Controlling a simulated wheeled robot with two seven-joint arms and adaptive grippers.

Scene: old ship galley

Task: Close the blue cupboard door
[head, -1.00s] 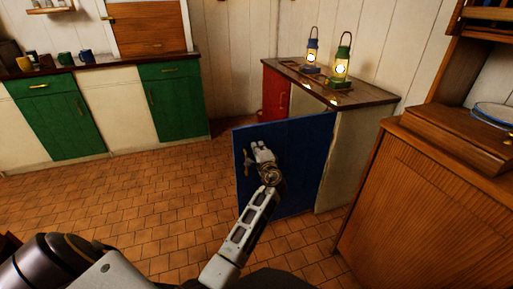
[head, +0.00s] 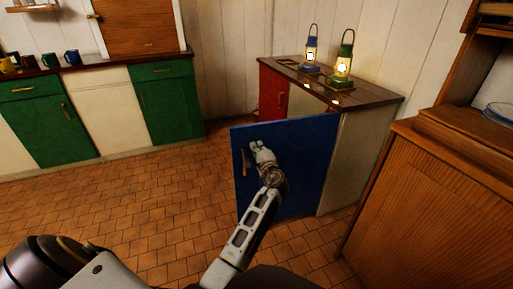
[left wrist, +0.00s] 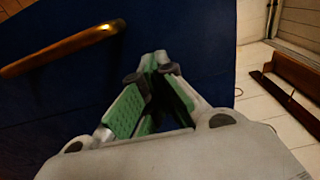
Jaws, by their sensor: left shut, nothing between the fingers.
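The blue cupboard door (head: 307,165) stands open, swung out from the cupboard beneath the lantern counter. Its outer face and brass handle (head: 244,163) are toward me. My left gripper (head: 256,146) is in front of the door's face, just right of the handle. In the left wrist view, the left gripper (left wrist: 157,62) is shut with nothing held, its tips at or very close to the blue panel (left wrist: 190,28); I cannot tell if they touch. The handle (left wrist: 62,48) lies to the left of the fingers there, clear of them. My right gripper is not in view.
A blue lantern (head: 311,55) and a green lantern (head: 342,66) stand on the dark countertop (head: 370,94). A red door (head: 272,93) is on the same cupboard. A wooden cabinet (head: 415,200) stands close at right. The tiled floor (head: 150,210) at left is clear.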

